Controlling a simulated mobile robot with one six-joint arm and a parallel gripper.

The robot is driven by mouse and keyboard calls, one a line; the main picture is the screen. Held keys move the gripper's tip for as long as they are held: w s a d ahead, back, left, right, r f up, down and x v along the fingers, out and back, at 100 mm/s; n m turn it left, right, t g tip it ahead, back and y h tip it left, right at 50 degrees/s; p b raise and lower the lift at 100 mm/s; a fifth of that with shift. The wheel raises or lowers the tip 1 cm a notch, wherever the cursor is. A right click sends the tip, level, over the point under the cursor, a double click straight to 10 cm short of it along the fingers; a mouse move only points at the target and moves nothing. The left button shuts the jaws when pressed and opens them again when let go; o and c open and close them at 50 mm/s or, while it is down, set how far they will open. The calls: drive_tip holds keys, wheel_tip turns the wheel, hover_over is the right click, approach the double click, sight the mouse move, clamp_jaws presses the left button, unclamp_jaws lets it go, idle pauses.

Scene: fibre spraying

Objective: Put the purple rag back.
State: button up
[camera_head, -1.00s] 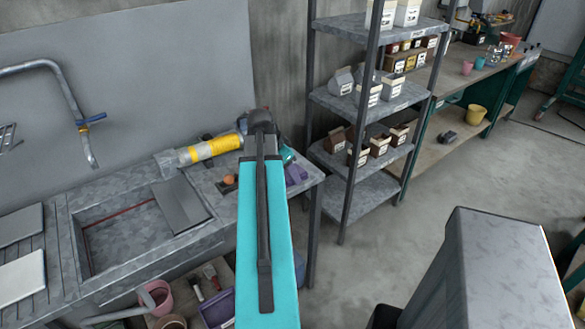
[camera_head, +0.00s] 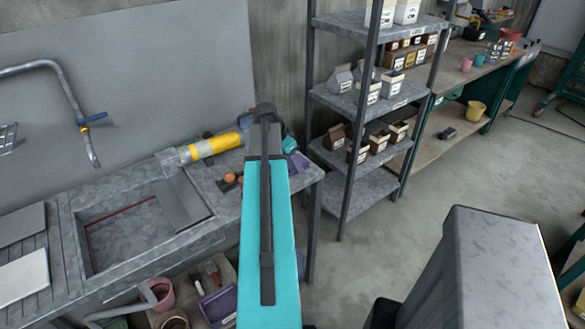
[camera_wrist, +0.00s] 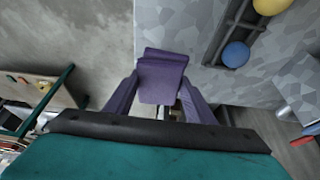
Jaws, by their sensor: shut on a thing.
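The purple rag (camera_wrist: 160,78) is a folded cloth in the middle of the wrist view, with its sides hanging down. My gripper (camera_wrist: 160,100) is shut on it, at the edge of the grey worktop (camera_wrist: 205,83). Part of the fingers is hidden by the cloth and the wrist housing. In the head view, a bit of the purple rag (camera_head: 299,163) shows to the right of my turquoise arm, over the worktop's right end. My arm hides most of the gripper there. I cannot tell whether the rag touches the worktop.
A dark rack (camera_wrist: 228,42) holds a blue ball (camera_wrist: 236,54) and a yellow ball (camera_wrist: 271,4). A yellow-banded cylinder (camera_head: 213,146) lies by the sink (camera_head: 125,232). A metal shelf (camera_head: 362,190) with small boxes stands close on the right. Open floor lies beyond it.

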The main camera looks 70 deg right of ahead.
sight(289, 163)
drive_tip(key=shift+f+p, duration=0.65)
drive_tip(key=shift+f, duration=1)
drive_tip(key=shift+f, duration=0.15)
drive_tip(key=o, duration=0.9)
drive_tip(key=shift+o, duration=0.2)
drive_tip(key=shift+r, duration=0.25)
drive_tip(key=b+v, duration=0.3)
drive_tip(key=v, duration=0.8)
drive_tip(key=shift+a+r, duration=0.15)
drive_tip(key=shift+r, duration=0.25)
